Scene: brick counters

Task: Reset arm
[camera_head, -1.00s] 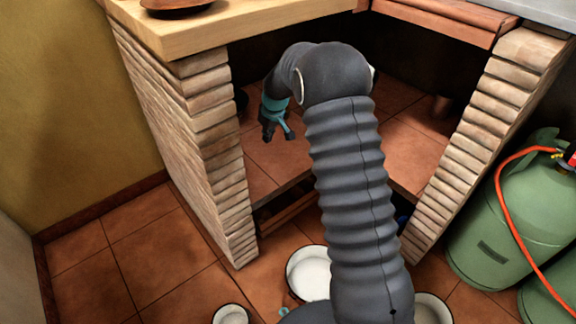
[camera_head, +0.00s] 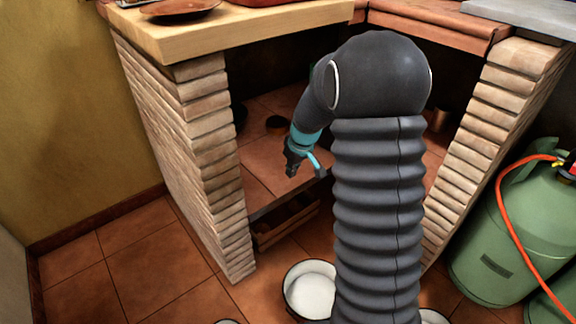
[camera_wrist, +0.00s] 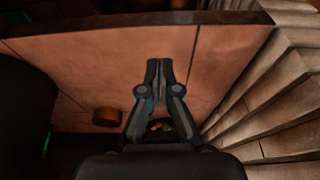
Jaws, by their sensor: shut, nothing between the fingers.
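My gripper (camera_head: 306,168) hangs from my grey, ribbed-sleeved arm, in front of the tiled shelf (camera_head: 262,165) inside the brick counter. In the wrist view my gripper (camera_wrist: 159,62) shows both dark fingers closed together, with nothing between them. The tiled shelf (camera_wrist: 95,62) also shows there, below and around the fingers. My arm hides much of the middle and right of the niche in the head view.
A brick pillar (camera_head: 190,150) stands left of my gripper, another (camera_head: 495,120) to the right. The wooden countertop (camera_head: 250,32) is above. Below are a wooden crate (camera_head: 288,225) and white bowl (camera_head: 312,290); green gas cylinder (camera_head: 515,230) at right.

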